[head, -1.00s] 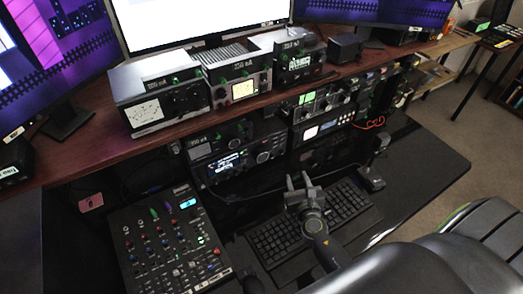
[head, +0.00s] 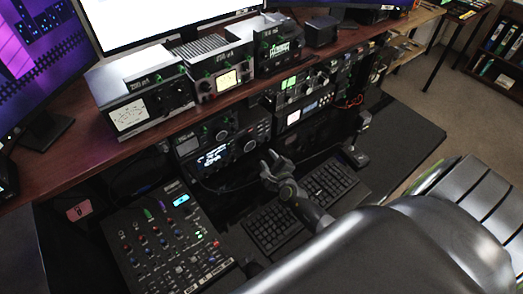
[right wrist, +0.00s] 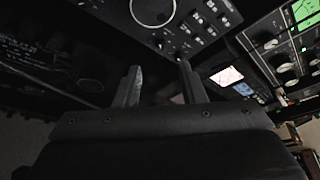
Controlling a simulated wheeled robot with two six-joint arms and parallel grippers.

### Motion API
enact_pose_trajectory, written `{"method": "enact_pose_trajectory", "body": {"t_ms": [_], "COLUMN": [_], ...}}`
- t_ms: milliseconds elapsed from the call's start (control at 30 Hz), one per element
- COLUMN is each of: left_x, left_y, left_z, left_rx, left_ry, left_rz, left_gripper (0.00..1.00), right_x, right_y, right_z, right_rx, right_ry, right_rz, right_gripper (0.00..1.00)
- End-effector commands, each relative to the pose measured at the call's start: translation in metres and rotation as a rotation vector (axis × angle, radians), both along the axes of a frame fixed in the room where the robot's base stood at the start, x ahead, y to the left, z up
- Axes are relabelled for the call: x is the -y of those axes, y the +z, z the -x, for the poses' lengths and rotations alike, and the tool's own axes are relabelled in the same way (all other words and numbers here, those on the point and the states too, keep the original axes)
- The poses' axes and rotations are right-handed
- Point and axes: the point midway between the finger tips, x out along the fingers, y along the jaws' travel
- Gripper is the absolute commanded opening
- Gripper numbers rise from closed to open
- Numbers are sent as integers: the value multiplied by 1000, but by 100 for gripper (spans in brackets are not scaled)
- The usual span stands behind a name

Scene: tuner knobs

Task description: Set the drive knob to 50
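I cannot read which control is labelled drive. A black transceiver (head: 226,152) with a lit display stands under the shelf in the head view, its larger knob (head: 250,146) on the right. A large round knob (right wrist: 152,9) with small knobs beside it shows at the top of the right wrist view. My right gripper (head: 270,164) is just in front of and below the transceiver's right end. In the right wrist view its two fingers (right wrist: 160,84) stand apart with nothing between them. It appears clear of any knob. My left gripper is not in view.
Several radio units line the wooden shelf (head: 60,170), including a meter unit (head: 140,110). A unit with a pale screen (right wrist: 227,76) is right of the fingers. A mixer (head: 165,245) and keyboard (head: 300,205) lie below. A chair (head: 385,250) fills the lower right.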

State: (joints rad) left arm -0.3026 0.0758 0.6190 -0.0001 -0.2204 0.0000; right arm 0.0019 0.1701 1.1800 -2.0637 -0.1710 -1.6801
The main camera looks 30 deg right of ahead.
Motion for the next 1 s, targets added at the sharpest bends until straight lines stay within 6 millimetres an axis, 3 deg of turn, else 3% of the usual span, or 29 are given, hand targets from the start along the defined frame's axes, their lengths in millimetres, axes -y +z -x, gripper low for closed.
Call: {"method": "enact_pose_trajectory", "body": {"t_ms": [200, 400, 833, 1000], "left_x": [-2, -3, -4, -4], "left_y": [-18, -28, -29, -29], "left_z": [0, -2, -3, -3], "left_rx": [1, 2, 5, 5], "left_ry": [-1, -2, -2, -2], "left_rz": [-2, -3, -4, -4], "left_gripper": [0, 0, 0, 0], "right_x": [9, 13, 15, 15], "right_y": [-14, -20, -20, -20], "right_z": [-41, -63, -71, -71], "right_rx": [1, 0, 1, 1], "right_ry": [1, 0, -1, -1], "right_rz": [2, 1, 0, 0], "right_gripper": [37, 37, 37, 16]}}
